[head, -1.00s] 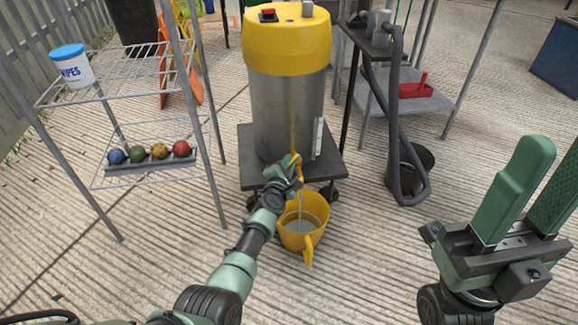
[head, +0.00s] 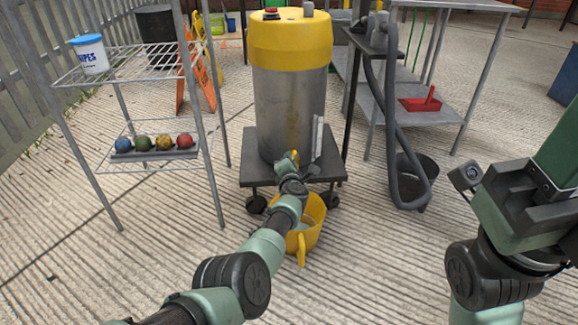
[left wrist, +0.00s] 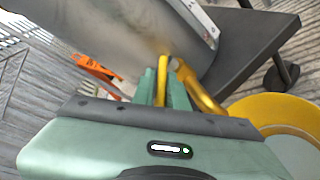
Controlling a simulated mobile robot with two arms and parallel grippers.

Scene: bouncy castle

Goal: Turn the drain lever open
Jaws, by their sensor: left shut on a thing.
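The silver tank (head: 285,105) has a yellow top and stands on a dark wheeled cart (head: 245,172). My left gripper (head: 291,164) is at the tank's lower front, and my forearm hides much of that spot. A small yellow bit of the drain lever (head: 295,155) shows beside it. In the left wrist view my left gripper (left wrist: 163,84) is shut on the yellow lever (left wrist: 162,68), with a yellow spout (left wrist: 200,92) just right of it. My right gripper (head: 560,165) is at the right edge, its tips cut off, touching nothing visible.
A yellow bucket (head: 312,215) stands on the ground under the tank's front. A wire shelf (head: 150,65) with several coloured balls stands at left. A hose (head: 385,120) hangs over a dark bucket (head: 425,170) at right, before a metal table (head: 440,115).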

